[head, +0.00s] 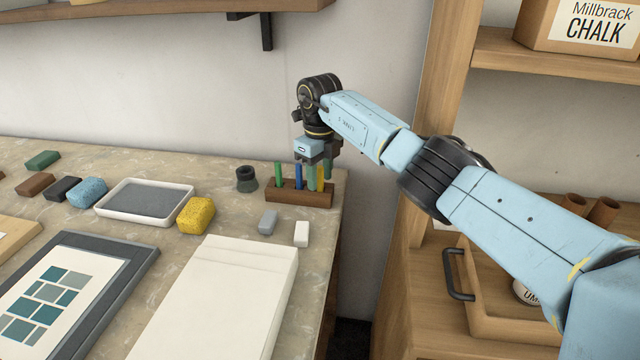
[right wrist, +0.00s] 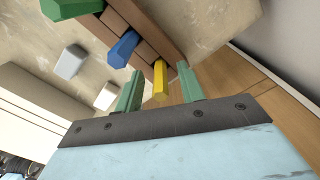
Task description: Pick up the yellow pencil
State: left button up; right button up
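The yellow pencil (head: 320,178) stands upright in a brown wooden block (head: 298,199) at the far right corner of the stone-topped table. My right gripper (head: 320,170) is above the block, pointing down, with its green fingers on either side of the pencil. In the right wrist view the yellow pencil (right wrist: 160,82) is between the spread fingertips (right wrist: 160,88), with a gap on each side. A blue pencil (head: 298,174) and a green pencil (head: 278,172) stand left of it in the same block. My left gripper is out of view.
A dark small pot (head: 246,180) stands left of the block. A grey eraser (head: 268,222), a white eraser (head: 301,234) and a yellow sponge (head: 196,215) lie in front. A wooden shelf post (head: 440,90) rises to the right, near my right arm.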

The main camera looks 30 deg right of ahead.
jog(key=shift+f, duration=0.45)
grip_shut()
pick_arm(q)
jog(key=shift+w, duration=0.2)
pick_arm(e)
jog(key=shift+r, duration=0.1)
jog(key=shift+r, duration=0.5)
notch_tip(320, 180, up, 3)
jog(key=shift+w+f+p, duration=0.1)
jog(key=shift+f+p, duration=0.1)
jog(key=shift+p, duration=0.15)
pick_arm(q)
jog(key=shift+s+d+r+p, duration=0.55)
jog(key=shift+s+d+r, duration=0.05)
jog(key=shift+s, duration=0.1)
pick_arm(e)
jog(key=s+a, duration=0.3)
jog(key=a, duration=0.5)
jog(key=s+a, duration=0.3)
jog(key=a, duration=0.6)
